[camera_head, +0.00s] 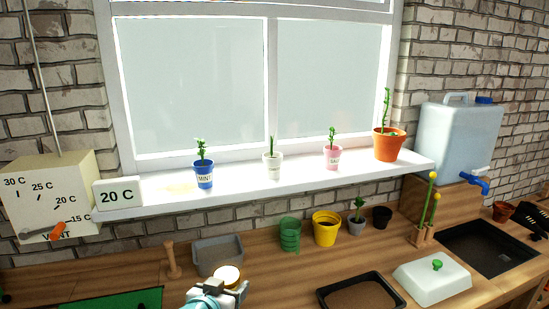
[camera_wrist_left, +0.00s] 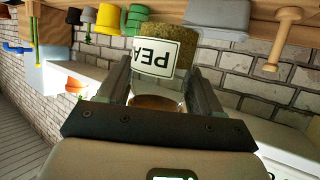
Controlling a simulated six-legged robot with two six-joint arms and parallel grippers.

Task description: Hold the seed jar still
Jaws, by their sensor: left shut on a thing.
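The seed jar (camera_wrist_left: 157,55) is a clear jar of speckled greenish seeds with a white label reading "PEA", upside down in the left wrist view. In the head view only its pale round top (camera_head: 228,274) shows clearly, at the bottom centre. My left gripper (camera_head: 230,288) is shut on the jar. In the left wrist view its two dark fingers (camera_wrist_left: 160,78) lie on either side of the jar. The jar's lower part is hidden by my gripper in the head view. My right gripper is not in view.
A grey tray (camera_head: 218,256) stands just behind the jar, with a wooden dibber (camera_head: 172,260) to its left. A dark soil tray (camera_head: 361,292) lies at the front. Potted seedlings line the white sill (camera_head: 300,180).

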